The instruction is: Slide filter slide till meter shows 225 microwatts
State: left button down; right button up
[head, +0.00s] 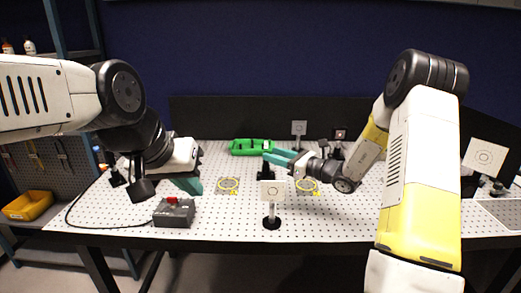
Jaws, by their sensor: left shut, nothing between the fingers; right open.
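My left gripper (190,185) hangs at the left of the perforated table, its teal fingers pointing down. It is shut and empty, behind a dark grey box (173,215) with a red top part and a black cable. My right gripper (276,156) reaches leftward over the table's middle, its teal fingers open beside a small black mount (266,172). I cannot tell whether they touch it or whether this is the filter slide. No meter reading can be made out.
A large card (484,157) stands right.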

jog(key=x, duration=0.6)
jog(key=shift+a, duration=0.3)
jog(key=shift+w, duration=0.15)
grip_shut()
dwell(1.0)
